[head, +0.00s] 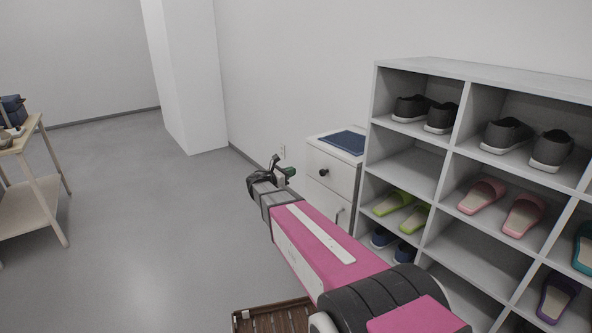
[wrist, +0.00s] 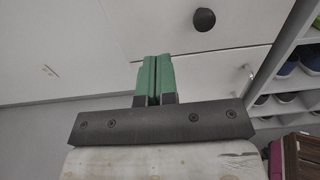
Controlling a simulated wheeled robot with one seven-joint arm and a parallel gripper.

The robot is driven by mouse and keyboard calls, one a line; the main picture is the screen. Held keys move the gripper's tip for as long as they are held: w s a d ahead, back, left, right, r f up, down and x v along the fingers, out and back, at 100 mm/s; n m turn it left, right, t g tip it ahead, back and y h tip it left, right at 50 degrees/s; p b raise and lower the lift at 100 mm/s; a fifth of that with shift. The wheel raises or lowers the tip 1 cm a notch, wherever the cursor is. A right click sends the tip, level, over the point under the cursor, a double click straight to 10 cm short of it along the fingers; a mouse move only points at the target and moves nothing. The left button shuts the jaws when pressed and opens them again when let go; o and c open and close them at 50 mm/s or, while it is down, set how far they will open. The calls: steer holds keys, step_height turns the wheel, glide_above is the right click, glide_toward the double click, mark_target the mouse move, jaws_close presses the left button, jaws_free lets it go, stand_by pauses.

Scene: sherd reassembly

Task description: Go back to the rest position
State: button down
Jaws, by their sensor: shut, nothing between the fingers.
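My gripper (head: 276,167) is at the end of my pink and white arm, in the middle of the head view. It is in the air in front of a small white cabinet. In the wrist view its green fingers (wrist: 155,80) are pressed together with nothing between them. Behind the fingers, the wrist view shows the white cabinet front with a dark round knob (wrist: 204,19). I cannot tell the exact gap between the fingertips and the cabinet.
The white cabinet (head: 321,188) with a dark blue top stands against a grey shoe rack (head: 402,158) of several shoes. A slatted wooden piece (head: 262,319) is low at the bottom. A wooden table (head: 35,150) is far left. The floor between is clear.

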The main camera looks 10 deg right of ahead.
steer(key=s+d+f+m+g+y, duration=0.1)
steer(key=s+f+m+g+y, duration=0.35)
steer(key=s, duration=0.45)
steer(key=s+d+f+m+g+y, duration=0.1)
steer(key=s+f+m+y, duration=0.3)
steer(key=s+f+m, duration=0.3)
steer(key=s+a+f+m+g+y, duration=0.1)
steer(key=s+a+m+y, duration=0.7)
steer(key=s+m, duration=0.3)
steer(key=shift+s+f, duration=0.15)
steer(key=shift+s, duration=0.75)
